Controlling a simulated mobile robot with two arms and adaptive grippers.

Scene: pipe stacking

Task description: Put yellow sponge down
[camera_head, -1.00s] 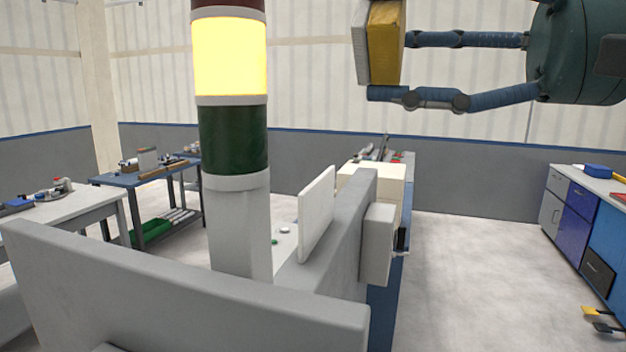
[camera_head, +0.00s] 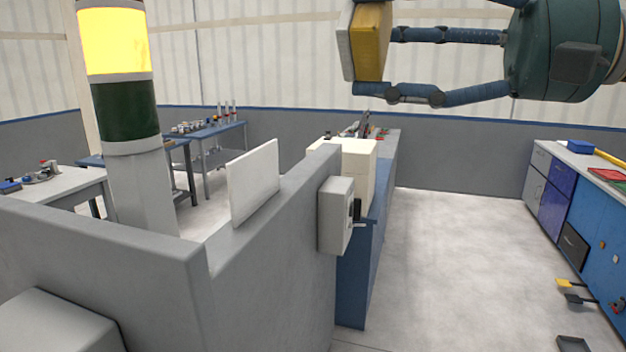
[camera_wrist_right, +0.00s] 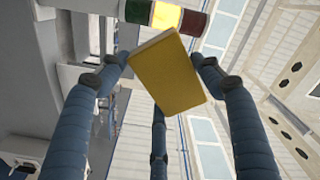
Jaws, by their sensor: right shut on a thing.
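The yellow sponge (camera_head: 371,42) has a pale grey-white layer on its left face. My right gripper (camera_head: 375,60) comes in from the right at the top of the head view and is shut on the sponge, holding it up in the air, well above the floor and the benches. In the right wrist view the sponge (camera_wrist_right: 167,74) sits tilted between the blue fingers of the gripper (camera_wrist_right: 165,85). The top of the sponge is cut off in the head view. My left gripper is not in view.
A grey wall-like machine panel (camera_head: 285,235) with a signal tower (camera_head: 125,110) fills the left front. A blue bench with cream boxes (camera_head: 357,160) stands behind it. A blue cabinet bench (camera_head: 583,220) stands at the right.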

